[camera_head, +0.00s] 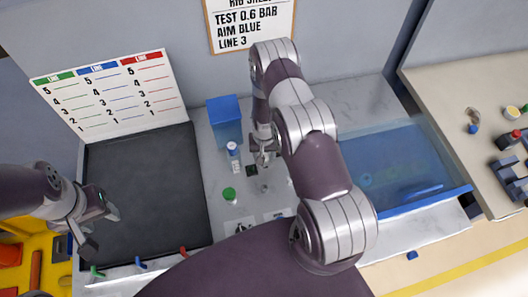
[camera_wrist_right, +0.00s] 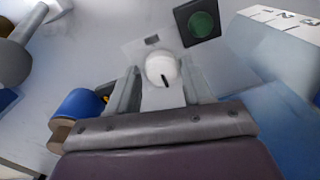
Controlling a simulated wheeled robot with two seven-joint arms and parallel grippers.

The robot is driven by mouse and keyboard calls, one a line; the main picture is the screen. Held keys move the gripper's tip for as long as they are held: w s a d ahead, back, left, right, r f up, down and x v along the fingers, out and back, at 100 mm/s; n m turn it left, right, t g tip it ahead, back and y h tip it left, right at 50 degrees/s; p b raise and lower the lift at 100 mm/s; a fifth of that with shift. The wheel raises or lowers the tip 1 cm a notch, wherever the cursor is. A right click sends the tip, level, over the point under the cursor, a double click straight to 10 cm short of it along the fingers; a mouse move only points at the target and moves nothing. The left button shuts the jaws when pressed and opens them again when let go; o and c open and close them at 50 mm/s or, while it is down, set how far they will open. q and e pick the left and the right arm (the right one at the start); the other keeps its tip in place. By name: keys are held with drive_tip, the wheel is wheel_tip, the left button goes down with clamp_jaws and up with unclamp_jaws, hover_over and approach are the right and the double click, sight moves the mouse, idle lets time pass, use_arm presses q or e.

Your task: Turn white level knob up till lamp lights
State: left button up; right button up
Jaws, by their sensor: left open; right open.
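The white level knob (camera_wrist_right: 162,68) shows in the right wrist view, with a black mark pointing toward the gripper. My right gripper (camera_wrist_right: 165,92) is open, its two fingers on either side of the knob; I cannot tell whether they touch it. A round green lamp (camera_wrist_right: 203,25) in a black square frame sits just beyond the knob and looks dark, not glowing. In the head view my right gripper (camera_head: 264,157) is over the bench's middle, where I cannot make out the knob. My left gripper (camera_head: 100,217) is open and empty over the dark mat's left side.
A blue-edged clear tray (camera_head: 425,200) is at right. The dark mat (camera_head: 150,190) is clear.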

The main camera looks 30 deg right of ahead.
drive_tip(key=shift+w, duration=0.1)
drive_tip(key=shift+a, duration=0.15)
drive_tip(key=c, duration=0.8)
drive_tip(key=shift+f, duration=0.1)
